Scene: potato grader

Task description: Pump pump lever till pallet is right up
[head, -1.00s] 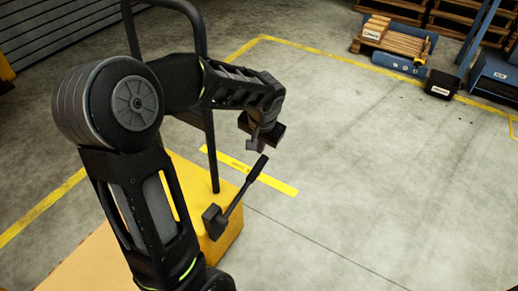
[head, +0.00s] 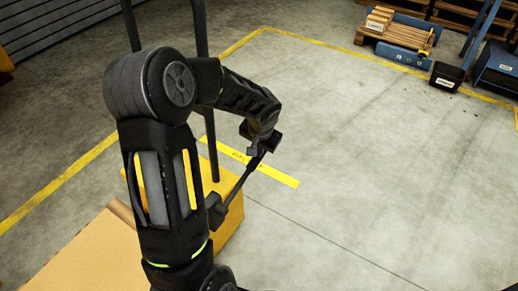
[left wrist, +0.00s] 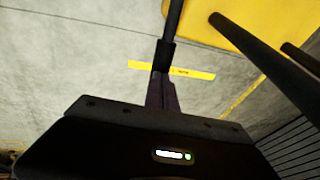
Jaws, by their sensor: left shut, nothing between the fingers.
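The pump lever (head: 238,185) is a black bar rising at a tilt from a dark block at the side of the yellow truck body (head: 229,222). My left gripper (head: 257,152) is at the lever's upper end, pointing down. In the left wrist view the lever (left wrist: 173,25) runs down to the shut fingers (left wrist: 161,92), its grip end overlapping them. Nothing is between the fingers; whether they touch the grip is not clear. The pallet is not clearly seen; a cardboard-coloured surface (head: 85,255) lies at lower left. My right gripper is out of view.
Black upright handle bars (head: 203,100) stand behind my left arm. A yellow floor strip (head: 262,168) lies beyond the lever. Wooden pallets, a blue frame and a black bin (head: 446,77) stand at the back right. The floor at right is clear.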

